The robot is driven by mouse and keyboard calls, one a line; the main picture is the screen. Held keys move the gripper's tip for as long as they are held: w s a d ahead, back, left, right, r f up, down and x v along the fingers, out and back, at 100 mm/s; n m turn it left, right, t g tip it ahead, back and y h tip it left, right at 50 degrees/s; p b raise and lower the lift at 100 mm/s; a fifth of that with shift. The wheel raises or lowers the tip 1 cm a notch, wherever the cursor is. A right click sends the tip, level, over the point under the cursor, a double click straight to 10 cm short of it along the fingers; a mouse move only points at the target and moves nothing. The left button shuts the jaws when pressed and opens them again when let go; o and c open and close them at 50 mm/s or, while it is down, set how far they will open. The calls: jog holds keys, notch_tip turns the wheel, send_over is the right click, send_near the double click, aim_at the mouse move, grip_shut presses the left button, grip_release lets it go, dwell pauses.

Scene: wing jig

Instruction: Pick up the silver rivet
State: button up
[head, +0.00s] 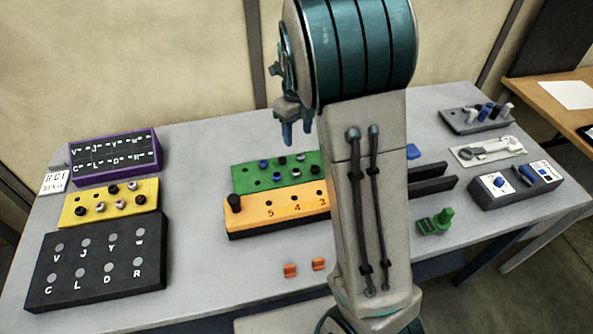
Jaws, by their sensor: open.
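My gripper (298,134) has blue fingertips, is open and hangs above the far edge of the green board (241,173), with nothing visible between its fingers. The green board holds small blue, dark and silver pieces in its holes. A silver rivet (300,157) appears to sit in the green board's back row, below my gripper in the picture. Other silver and dark pieces (120,204) sit in the yellow board (148,189) at the left. The pieces are too small to tell apart surely. My arm hides part of the table right of the green board.
An orange numbered block (285,211) with a black knob stands before the green board. A purple-edged panel (115,155) and black lettered box (95,262) stand left. Orange pieces (290,270), a green part (436,222), and grey trays (476,119) are also on the table.

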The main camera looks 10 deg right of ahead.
send_over(296, 170)
jog(key=f, duration=0.8)
jog(key=shift+d+p, duration=0.25)
jog(key=shift+p, duration=0.05)
jog(key=shift+a+f+p, duration=0.15)
jog(key=shift+f+p, duration=0.2)
jog(key=shift+f, duration=1.05)
jog(key=shift+a+f+p, duration=0.1)
jog(key=shift+f+p, duration=0.25)
jog(key=shift+f, duration=1.05)
jog(key=c, duration=1)
